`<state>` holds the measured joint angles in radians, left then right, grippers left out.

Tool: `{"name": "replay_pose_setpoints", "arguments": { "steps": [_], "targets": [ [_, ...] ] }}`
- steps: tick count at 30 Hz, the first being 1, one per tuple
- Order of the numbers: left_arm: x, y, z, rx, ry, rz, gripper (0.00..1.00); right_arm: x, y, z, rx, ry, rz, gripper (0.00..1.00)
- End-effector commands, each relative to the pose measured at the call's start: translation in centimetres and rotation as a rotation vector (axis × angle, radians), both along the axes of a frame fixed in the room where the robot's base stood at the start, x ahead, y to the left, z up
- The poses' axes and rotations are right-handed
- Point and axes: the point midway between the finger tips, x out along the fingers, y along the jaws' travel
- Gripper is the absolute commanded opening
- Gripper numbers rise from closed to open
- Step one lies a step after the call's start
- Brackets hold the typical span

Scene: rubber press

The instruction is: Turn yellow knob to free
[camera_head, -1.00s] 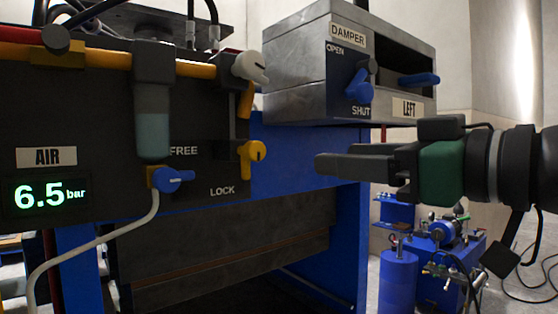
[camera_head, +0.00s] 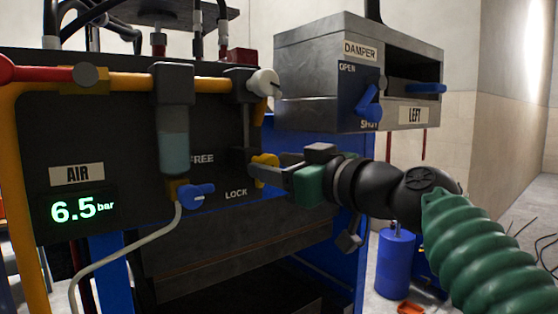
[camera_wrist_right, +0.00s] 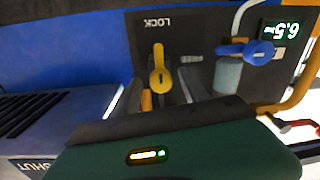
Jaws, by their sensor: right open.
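The yellow knob (camera_head: 265,159) is on the dark panel by the FREE (camera_head: 202,159) and LOCK (camera_head: 236,195) labels. In the head view, my right gripper (camera_head: 256,168) reaches it from the right and partly hides it. In the right wrist view, which is upside down, the knob (camera_wrist_right: 160,75) shows clearly, its handle pointing toward the LOCK label (camera_wrist_right: 158,22). The open fingers of my right gripper (camera_wrist_right: 156,92) lie on either side of the knob. I cannot tell whether they touch it. My left gripper is not in view.
A white knob (camera_head: 263,82) sits above the yellow one. A blue valve handle (camera_head: 196,195) and the AIR display (camera_head: 77,208) are to the left. The DAMPER box (camera_head: 310,75) with its blue lever (camera_head: 368,105) stands above my right arm.

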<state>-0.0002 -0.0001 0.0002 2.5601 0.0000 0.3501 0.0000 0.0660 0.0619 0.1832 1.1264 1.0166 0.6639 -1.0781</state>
Motion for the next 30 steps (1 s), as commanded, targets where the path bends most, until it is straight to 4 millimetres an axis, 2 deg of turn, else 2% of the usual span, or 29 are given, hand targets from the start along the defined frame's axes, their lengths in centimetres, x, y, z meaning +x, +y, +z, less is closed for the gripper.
{"name": "replay_pose_setpoints", "arguments": {
  "steps": [2, 12, 14, 23, 30],
  "targets": [
    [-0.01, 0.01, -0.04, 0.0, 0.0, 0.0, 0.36, 0.08, -0.03, -0.09, 0.0, 0.002, 0.001, 0.51],
    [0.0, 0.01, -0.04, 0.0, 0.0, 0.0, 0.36, -0.09, -0.32, -0.05, 0.001, 0.002, 0.003, 0.06],
    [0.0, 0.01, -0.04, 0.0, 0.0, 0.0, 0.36, -0.13, -0.33, -0.03, 0.001, 0.001, 0.002, 0.0],
    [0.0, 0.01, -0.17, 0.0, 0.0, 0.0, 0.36, -0.21, -0.33, -0.04, 0.015, 0.01, 0.001, 0.0],
    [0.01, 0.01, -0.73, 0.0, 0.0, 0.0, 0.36, -0.23, -0.35, -0.13, 0.093, 0.067, 0.001, 0.0]
  ]
}}
